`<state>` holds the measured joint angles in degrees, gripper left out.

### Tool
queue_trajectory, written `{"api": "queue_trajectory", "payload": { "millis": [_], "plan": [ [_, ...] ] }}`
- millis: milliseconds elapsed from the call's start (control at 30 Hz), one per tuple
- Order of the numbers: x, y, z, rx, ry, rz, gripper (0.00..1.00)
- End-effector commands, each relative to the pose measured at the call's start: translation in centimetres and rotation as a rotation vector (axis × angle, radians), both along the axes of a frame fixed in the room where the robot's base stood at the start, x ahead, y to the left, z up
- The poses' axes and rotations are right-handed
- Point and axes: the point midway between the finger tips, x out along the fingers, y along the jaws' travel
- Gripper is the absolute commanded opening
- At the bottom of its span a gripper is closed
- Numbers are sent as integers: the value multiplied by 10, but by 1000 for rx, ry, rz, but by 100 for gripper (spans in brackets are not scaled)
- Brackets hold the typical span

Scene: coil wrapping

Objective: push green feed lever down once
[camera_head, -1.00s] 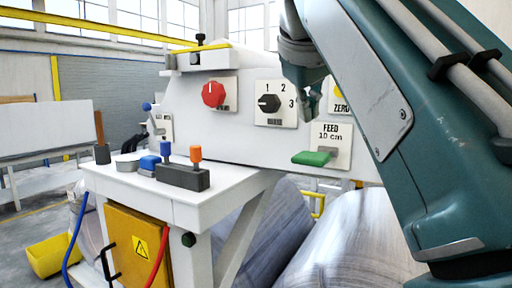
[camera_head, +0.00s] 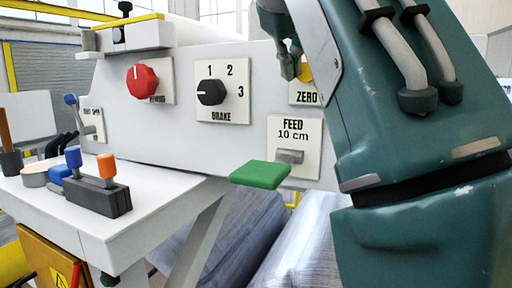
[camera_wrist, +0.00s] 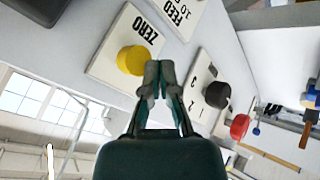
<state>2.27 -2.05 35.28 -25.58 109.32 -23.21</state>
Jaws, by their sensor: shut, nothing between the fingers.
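The green feed lever (camera_head: 261,174) sticks out from the FEED 10 cm plate (camera_head: 295,146) on the machine's white front, below and left of the lettering. It looks about level. My gripper (camera_head: 291,75) is shut and empty, above the lever, by the ZERO plate (camera_head: 306,93). In the wrist view my gripper (camera_wrist: 157,73) points at the panel, its tips close to the yellow ZERO button (camera_wrist: 131,60). Whether they touch it I cannot tell. The FEED plate (camera_wrist: 178,14) shows partly at the top of the wrist view; the green lever does not show there.
The black BRAKE knob (camera_head: 211,92) and red knob (camera_head: 142,81) are left of the lever. A white table (camera_head: 92,222) carries a dark block (camera_head: 97,197) with blue and orange pegs. Below the lever lie large wrapped coils (camera_head: 300,240). The space before the lever looks free.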

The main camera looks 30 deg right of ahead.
Motion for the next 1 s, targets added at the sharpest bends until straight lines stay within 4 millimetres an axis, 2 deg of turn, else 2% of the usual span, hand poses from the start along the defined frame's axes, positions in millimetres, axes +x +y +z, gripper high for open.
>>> {"api": "queue_trajectory", "payload": {
  "millis": [167, 467, 1000],
  "plan": [
    [0, 4, 0, -2, -1, 3, 0],
    [-1, -3, -4, 3, 1, 1, 0],
    [-3, 2, -46, 1, 1, 2, 0]
  ]
}}
